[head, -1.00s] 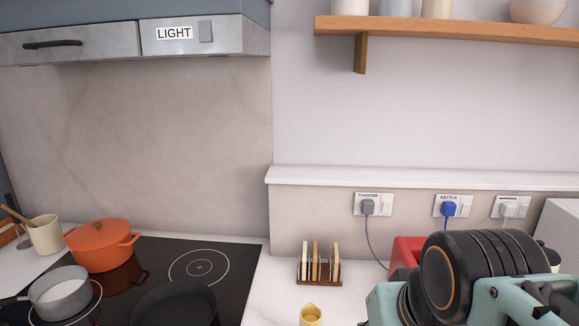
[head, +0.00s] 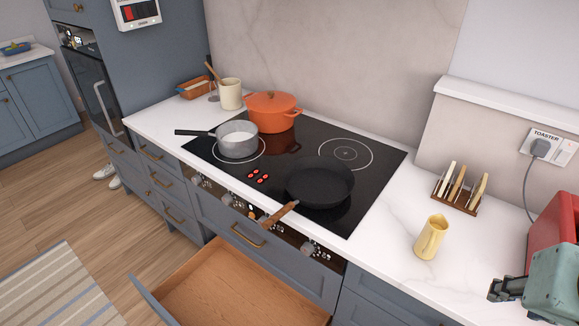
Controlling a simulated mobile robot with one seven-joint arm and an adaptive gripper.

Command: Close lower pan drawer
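The lower pan drawer (head: 245,290) stands pulled out below the hob at the bottom of the head view. Its wooden floor shows bare in the part I see, and its blue-grey front panel (head: 152,301) is at the left, partly cut off by the frame. The upper drawer with a brass handle (head: 247,236) above it is shut. Part of my arm shows at the right edge, over the counter and well apart from the open drawer.
A frying pan (head: 320,184) on the hob has its wooden handle (head: 279,213) jutting over the counter's front edge. A grey saucepan (head: 238,139) and orange pot (head: 273,111) stand behind. A yellow jug (head: 430,237) stands at right. The wooden floor (head: 120,235) at left is clear beside a striped rug (head: 60,290).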

